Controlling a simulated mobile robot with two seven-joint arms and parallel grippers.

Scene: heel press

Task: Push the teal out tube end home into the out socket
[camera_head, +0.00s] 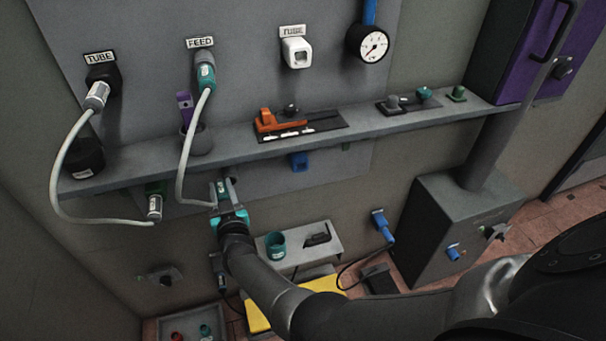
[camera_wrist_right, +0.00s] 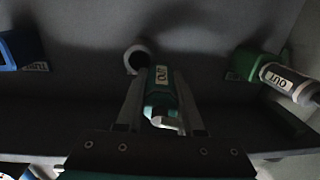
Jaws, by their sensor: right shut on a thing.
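My right gripper (camera_head: 226,188) is under the shelf, shut on the teal out tube end (camera_wrist_right: 161,88). In the right wrist view the end sits between the two grey fingers (camera_wrist_right: 160,105), with its white OUT label showing. In the head view the pale hose (camera_head: 183,165) runs from the teal end in the FEED port (camera_head: 205,72) down to the gripper. My left gripper is not in view.
A silver OUT end (camera_wrist_right: 285,85) is at a green socket (camera_wrist_right: 243,62) close by; its hose (camera_head: 62,185) loops from the TUBE port. A blue socket (camera_head: 298,161) hangs under the shelf (camera_head: 350,131). A low grey bench (camera_head: 325,245) with a teal cup (camera_head: 275,244) stands below.

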